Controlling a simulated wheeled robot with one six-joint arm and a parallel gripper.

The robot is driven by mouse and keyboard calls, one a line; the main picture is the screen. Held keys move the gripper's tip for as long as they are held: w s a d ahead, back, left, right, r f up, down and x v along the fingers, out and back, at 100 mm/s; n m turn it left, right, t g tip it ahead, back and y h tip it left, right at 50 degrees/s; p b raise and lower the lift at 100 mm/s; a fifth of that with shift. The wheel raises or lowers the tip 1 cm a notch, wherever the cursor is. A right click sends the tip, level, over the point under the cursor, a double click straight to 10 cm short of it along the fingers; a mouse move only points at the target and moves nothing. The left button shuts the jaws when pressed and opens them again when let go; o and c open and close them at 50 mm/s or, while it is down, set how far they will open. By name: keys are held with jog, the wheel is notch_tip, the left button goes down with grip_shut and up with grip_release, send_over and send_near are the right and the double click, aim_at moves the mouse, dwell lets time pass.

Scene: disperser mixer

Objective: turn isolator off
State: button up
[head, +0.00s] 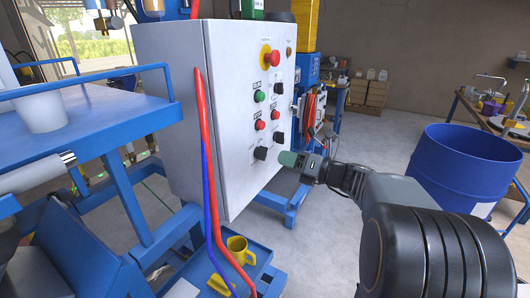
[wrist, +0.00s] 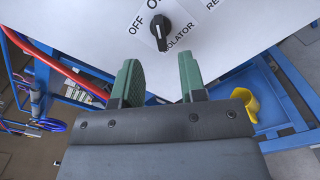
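The isolator is a black rotary knob (wrist: 160,31) on the grey panel, at the top of the wrist view. "OFF" is printed at its upper left, part of "ON" above it, and "ISOLATOR" beside it to the right. I cannot tell surely which label the knob points at. In the head view it is the lowest black knob (head: 261,153) on the control box (head: 232,75). My gripper (wrist: 160,82) is open and empty, its green fingers apart, pointing at the panel just short of the knob. In the head view my gripper (head: 288,159) is just right of the knob, not touching it.
Above the isolator are a red emergency stop (head: 274,58), another black knob (head: 279,88) and green and red buttons. Red and blue hoses (head: 207,150) run down the box's left side. A yellow mug (head: 238,250) sits below. A blue drum (head: 465,165) stands right.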

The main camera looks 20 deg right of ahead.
aim_at(265, 151)
jog(key=x, duration=0.7)
jog(key=shift+w+a+p, duration=0.25)
jog(key=shift+w+p, duration=0.05)
jog(key=shift+p, duration=0.1)
jog(key=shift+f, duration=0.1)
jog(key=c, duration=0.6)
